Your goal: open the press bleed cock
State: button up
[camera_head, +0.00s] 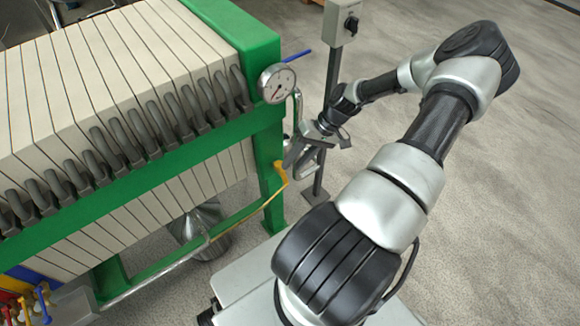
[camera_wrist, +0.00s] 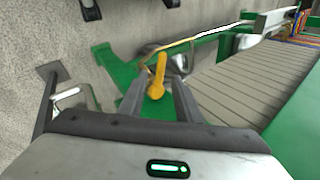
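A yellow lever (camera_head: 281,173), which looks like the bleed cock's handle, sits at the lower end of the green filter press frame (camera_head: 268,165). My gripper (camera_head: 297,158) is beside that end, just above and right of the lever in the head view. In the wrist view the yellow lever (camera_wrist: 157,76) shows between the two spread fingers of my gripper (camera_wrist: 159,84). The fingers look open and hold nothing. Whether the lever is at fingertip depth or beyond is hard to tell. The valve body is mostly hidden.
A round pressure gauge (camera_head: 277,83) and a blue handle (camera_head: 297,56) are above the lever. A grey post with a switch box (camera_head: 342,22) stands behind my gripper. Colored valves (camera_head: 28,304) are at lower left. Open floor (camera_head: 500,200) lies to the right.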

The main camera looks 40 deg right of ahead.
jog(key=p+v, duration=0.1)
jog(key=v, duration=1.3)
jog(key=shift+p, duration=0.35)
jog(key=shift+a, duration=0.15)
